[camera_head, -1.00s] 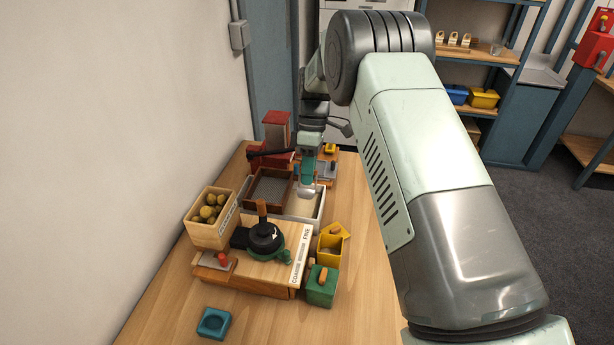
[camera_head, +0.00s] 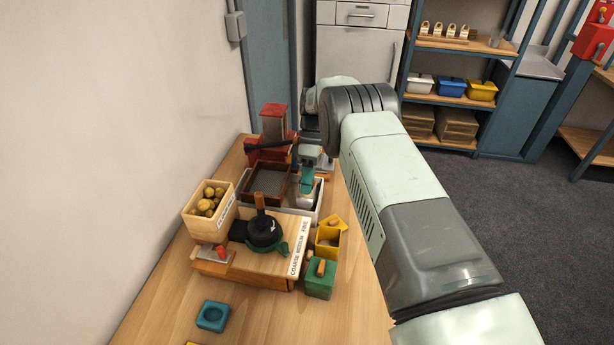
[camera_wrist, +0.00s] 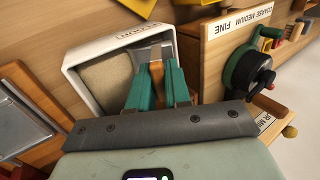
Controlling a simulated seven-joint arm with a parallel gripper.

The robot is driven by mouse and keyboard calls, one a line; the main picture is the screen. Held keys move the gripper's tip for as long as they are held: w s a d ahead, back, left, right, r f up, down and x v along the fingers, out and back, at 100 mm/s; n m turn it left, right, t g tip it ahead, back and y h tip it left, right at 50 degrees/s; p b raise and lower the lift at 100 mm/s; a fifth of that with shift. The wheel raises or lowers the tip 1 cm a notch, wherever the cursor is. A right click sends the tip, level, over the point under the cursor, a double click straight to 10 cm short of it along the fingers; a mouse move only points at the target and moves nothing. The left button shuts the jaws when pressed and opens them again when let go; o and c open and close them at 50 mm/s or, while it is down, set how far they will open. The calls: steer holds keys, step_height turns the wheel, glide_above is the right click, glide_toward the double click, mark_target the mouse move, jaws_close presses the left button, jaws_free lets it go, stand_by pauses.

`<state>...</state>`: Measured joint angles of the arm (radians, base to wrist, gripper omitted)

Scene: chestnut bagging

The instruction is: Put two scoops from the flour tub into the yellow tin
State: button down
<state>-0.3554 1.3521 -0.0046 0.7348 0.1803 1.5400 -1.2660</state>
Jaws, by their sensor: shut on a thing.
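My gripper (camera_head: 308,180) is shut on the wooden handle (camera_wrist: 157,75) of a scoop, which shows between its two teal fingers in the wrist view. The scoop's metal part (camera_wrist: 155,51) points down into the white flour tub (camera_wrist: 88,47). Beige flour (camera_wrist: 103,85) shows beside it; whether the scoop holds flour is hidden.
A black mill (camera_head: 264,232) stands on a wooden board left of the yellow tin. A green tin (camera_head: 320,280) stands in front of the yellow tin. A wooden box of chestnuts (camera_head: 209,210) is at left, a red machine (camera_head: 273,135) behind. The front table is mostly clear.

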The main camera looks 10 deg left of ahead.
steer(key=shift+f+t, duration=0.6)
steer(key=shift+f, duration=0.25)
steer(key=shift+s+f+t, duration=0.3)
steer(key=shift+f+t, duration=0.25)
steer(key=shift+t, duration=0.65)
steer(key=shift+w+f+t, duration=0.2)
steer(key=shift+w+t, duration=0.7)
steer(key=shift+w, duration=0.85)
steer(key=shift+s+r+t, duration=0.15)
steer(key=shift+s+t, duration=0.3)
steer(key=shift+t, duration=0.15)
steer(key=shift+w+r, duration=0.1)
steer(key=shift+r, duration=0.25)
step_height(320, 180, up, 7)
steer(key=shift+s+r, duration=0.15)
steer(key=shift+s, duration=0.15)
